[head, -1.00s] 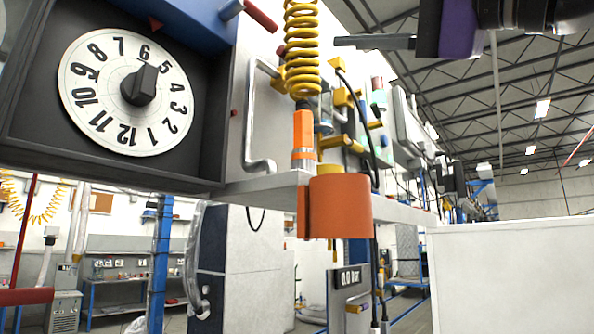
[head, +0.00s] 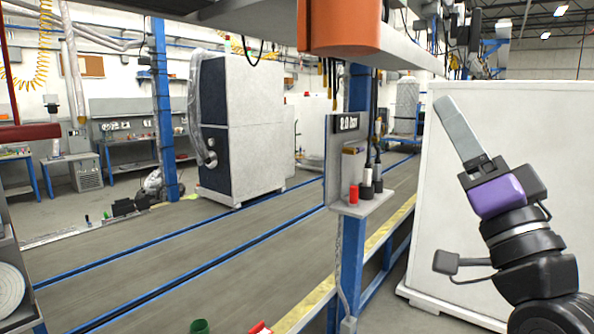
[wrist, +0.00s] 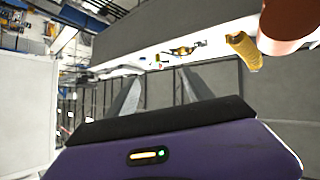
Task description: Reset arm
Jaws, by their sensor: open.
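My gripper (head: 447,106) is at the right of the head view, in front of the large white panel. Its purple body (head: 497,196) and grey fingers point up and to the left, and one finger hides the other there. In the wrist view my gripper (wrist: 158,82) shows two fingers spread apart with nothing between them. It touches nothing that I can see.
A white panel (head: 540,130) stands behind my arm. A small grey shelf (head: 362,204) with a display and small bottles is on a blue post. A tall white cabinet (head: 240,125) stands farther back.

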